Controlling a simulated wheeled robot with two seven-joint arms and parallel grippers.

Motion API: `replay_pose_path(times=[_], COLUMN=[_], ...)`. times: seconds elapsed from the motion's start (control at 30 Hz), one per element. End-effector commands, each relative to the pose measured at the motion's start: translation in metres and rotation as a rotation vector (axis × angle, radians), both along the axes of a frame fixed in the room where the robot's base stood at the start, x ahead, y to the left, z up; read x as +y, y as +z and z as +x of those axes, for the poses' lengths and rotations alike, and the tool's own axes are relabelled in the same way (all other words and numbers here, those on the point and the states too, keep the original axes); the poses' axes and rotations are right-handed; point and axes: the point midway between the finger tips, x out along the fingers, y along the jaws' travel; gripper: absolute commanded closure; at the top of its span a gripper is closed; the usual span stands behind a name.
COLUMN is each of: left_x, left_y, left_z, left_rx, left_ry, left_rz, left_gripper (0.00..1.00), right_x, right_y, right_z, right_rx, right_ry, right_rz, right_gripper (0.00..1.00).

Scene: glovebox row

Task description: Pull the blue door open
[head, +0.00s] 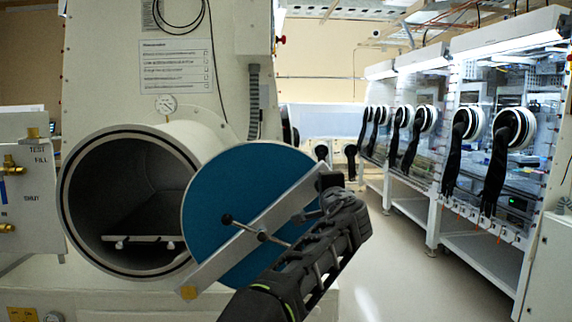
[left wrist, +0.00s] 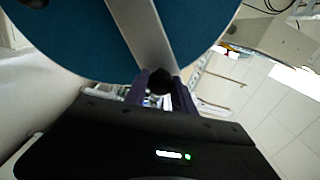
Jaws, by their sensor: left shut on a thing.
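The blue round door (head: 222,192) stands swung away from the mouth of the white cylindrical chamber (head: 190,140), to its right. The mouth is largely uncovered and shows a dark inside. A grey metal bar (head: 215,262) crosses the door's face, with a small dark-knobbed handle (head: 262,236) at its middle. My left gripper (head: 328,186) is at the bar's upper right end. In the left wrist view, my left gripper (left wrist: 160,88) is shut on a dark knob at the end of the bar (left wrist: 140,35). The blue door (left wrist: 70,40) fills the upper left there. My right gripper is out of view.
A small shelf (head: 142,240) lies inside the chamber. A panel with brass valves (head: 12,165) stands at the left. Glovebox cabinets with black gloves (head: 495,165) line the right. The floor (head: 400,270) between the door and cabinets is clear.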

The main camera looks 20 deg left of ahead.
Motion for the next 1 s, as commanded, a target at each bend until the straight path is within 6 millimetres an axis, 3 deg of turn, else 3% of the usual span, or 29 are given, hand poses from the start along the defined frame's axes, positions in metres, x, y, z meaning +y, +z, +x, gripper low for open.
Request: replay_pose_path(times=[0.03,0.1,0.3,0.83,0.87,1.0], left_x=[-0.011,-0.021,-0.039,-0.044,-0.044,-0.045], left_y=[-0.019,-0.034,-0.061,-0.068,-0.068,-0.068], left_z=[0.004,0.008,0.014,0.016,0.016,0.016], left_rx=[0.018,0.03,0.054,0.061,0.061,0.059], left_ry=[0.001,0.001,0.002,0.004,0.004,0.002], left_rz=[0.033,0.073,0.145,0.173,0.173,0.172], left_gripper=[1.0,1.0,1.0,1.0,0.67,0.56], right_x=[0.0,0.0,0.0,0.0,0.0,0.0], right_y=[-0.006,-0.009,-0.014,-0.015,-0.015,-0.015], right_z=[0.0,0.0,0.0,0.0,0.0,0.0], right_rx=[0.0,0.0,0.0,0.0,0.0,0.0], right_ry=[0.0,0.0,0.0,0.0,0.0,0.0], right_rz=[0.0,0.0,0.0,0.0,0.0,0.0], right_gripper=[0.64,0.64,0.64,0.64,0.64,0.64])
